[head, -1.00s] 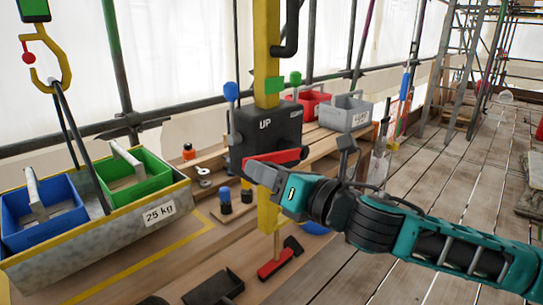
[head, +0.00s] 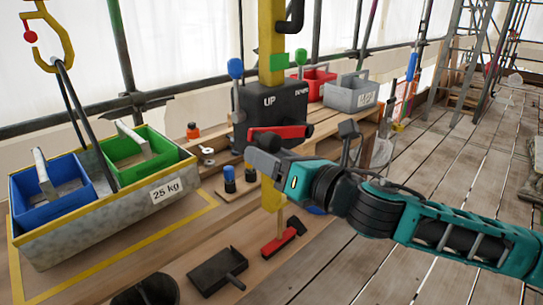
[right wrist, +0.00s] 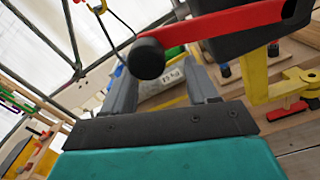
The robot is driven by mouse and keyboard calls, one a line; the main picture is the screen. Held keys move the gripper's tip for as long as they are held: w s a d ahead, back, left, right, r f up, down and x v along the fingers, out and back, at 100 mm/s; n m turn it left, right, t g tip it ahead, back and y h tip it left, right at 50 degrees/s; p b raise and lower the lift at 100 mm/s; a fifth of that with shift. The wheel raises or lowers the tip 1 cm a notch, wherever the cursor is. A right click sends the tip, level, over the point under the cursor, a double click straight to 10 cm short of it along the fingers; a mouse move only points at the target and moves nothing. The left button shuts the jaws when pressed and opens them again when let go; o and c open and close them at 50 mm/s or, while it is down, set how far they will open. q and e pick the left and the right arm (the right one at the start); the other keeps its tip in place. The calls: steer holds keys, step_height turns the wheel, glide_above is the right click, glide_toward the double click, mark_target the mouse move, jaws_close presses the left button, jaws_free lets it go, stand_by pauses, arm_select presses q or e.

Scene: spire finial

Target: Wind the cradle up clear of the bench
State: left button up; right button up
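The cradle (head: 120,221) is a grey trough marked 25 kg at the left of the head view. It sits over a yellow outline on the bench (head: 300,262); I cannot tell whether it touches. Dark straps rise from it to a yellow hook (head: 67,47). The winch (head: 258,110) is a black box marked UP on a yellow post. Its red crank handle (head: 292,131) ends in a black knob (right wrist: 147,58). My right gripper (right wrist: 158,66) has its fingers apart, with the knob in front of them in the wrist view. My left gripper is out of view.
A blue box (head: 75,205) and a green box (head: 115,151) are in the cradle. A dustpan (head: 213,272), a red brush (head: 280,242) and a dark bucket (head: 150,290) are near the front. Red (head: 318,77) and grey (head: 343,90) boxes stand behind the winch.

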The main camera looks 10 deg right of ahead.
steer(key=p+v, duration=0.1)
steer(key=v, duration=1.1)
steer(key=shift+s+d, duration=0.2)
steer(key=shift+s, duration=0.15)
